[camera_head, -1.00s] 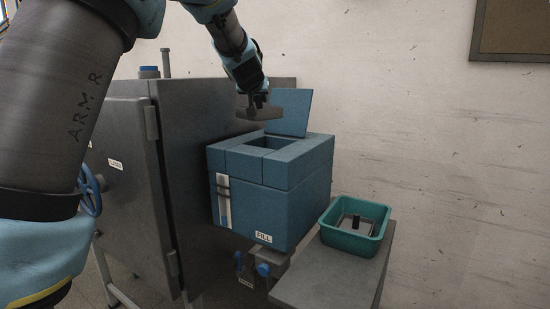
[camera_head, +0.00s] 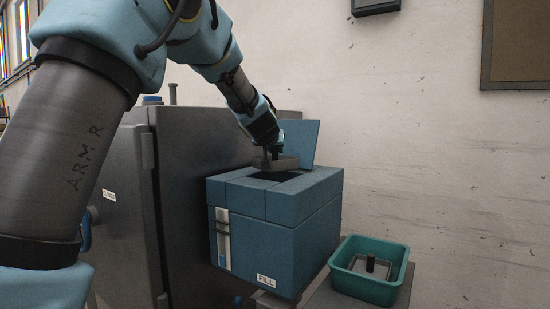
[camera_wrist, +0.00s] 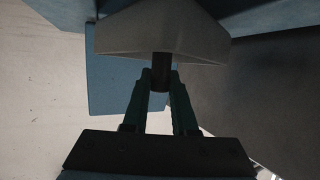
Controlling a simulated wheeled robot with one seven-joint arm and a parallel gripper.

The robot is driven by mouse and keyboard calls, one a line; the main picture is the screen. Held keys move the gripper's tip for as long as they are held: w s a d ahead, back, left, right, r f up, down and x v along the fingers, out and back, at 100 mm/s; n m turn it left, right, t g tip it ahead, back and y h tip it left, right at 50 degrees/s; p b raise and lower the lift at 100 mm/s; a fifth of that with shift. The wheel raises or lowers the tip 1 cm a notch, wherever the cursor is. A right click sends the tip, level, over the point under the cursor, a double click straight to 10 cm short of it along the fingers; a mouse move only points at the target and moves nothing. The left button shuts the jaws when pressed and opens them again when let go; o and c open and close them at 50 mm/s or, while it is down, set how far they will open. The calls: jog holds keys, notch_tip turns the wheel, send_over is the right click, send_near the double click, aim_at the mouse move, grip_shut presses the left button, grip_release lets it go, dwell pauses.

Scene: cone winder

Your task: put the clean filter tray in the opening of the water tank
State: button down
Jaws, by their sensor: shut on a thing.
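The water tank (camera_head: 270,235) is a blue box with a FILL label on its front, and its lid (camera_head: 302,140) stands raised at the back. The opening (camera_head: 265,176) in its top shows as a dark gap. My gripper (camera_head: 272,150) is over the opening, shut on a grey filter tray (camera_head: 285,162). In the wrist view the fingers (camera_wrist: 160,78) are closed on the dark post under or on the tray (camera_wrist: 160,35). The tray hangs at or just above the opening; whether it touches the rim cannot be told.
A teal bin (camera_head: 368,283) with another grey tray (camera_head: 370,265) in it stands on a grey shelf at the lower right. A grey metal cabinet (camera_head: 190,140) is left of the tank. The wall is behind.

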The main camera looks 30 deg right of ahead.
jog(key=shift+f, duration=0.15)
jog(key=shift+f+b, duration=0.45)
jog(key=shift+f, duration=0.05)
jog(key=shift+f, duration=0.1)
jog(key=c, duration=0.7)
grip_release()
